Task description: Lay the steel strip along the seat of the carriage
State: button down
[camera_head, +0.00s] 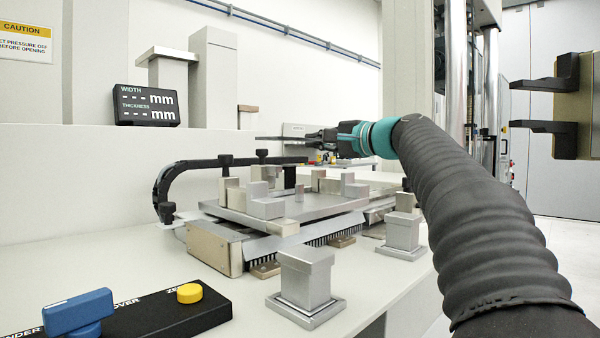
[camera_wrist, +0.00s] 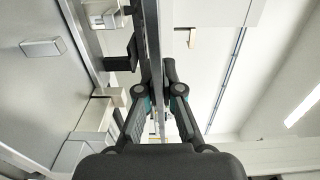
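The steel strip (camera_head: 270,138) is a thin dark line reaching left from my gripper (camera_head: 312,139) in the head view. In the wrist view the strip (camera_wrist: 152,40) runs up the picture between the fingers of my gripper (camera_wrist: 158,75), which look closed on it. The strip is in the air above the carriage (camera_head: 315,209), a flat metal plate with several upright blocks around its middle. The gripper is over the carriage's far side. The strip does not appear to touch the carriage. The seat is partly hidden among the blocks.
A black curved cable chain (camera_head: 165,185) stands left of the carriage. Metal block posts (camera_head: 304,278) stand in front and to the right. A display (camera_head: 146,106) sits on the ledge behind. A black panel (camera_head: 165,318) with a blue lever and yellow button is front left.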

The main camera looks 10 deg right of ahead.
jog(key=shift+w+a+f+b, duration=0.15)
jog(key=shift+w+a+f, duration=0.4)
jog(key=shift+f, duration=0.55)
jog(key=shift+w+a+f+b, duration=0.15)
jog(key=shift+w+a+f, duration=0.35)
jog(key=shift+f, duration=0.6)
jog(key=shift+w+a+f+b, duration=0.15)
jog(key=shift+w+a+f, duration=0.4)
jog(key=shift+f, duration=0.55)
jog(key=shift+s, duration=0.1)
jog(key=shift+f, duration=0.15)
jog(key=c, duration=1.8)
grip_release()
jog(key=shift+f+b, duration=0.15)
jog(key=shift+b, duration=0.15)
jog(key=o, duration=0.5)
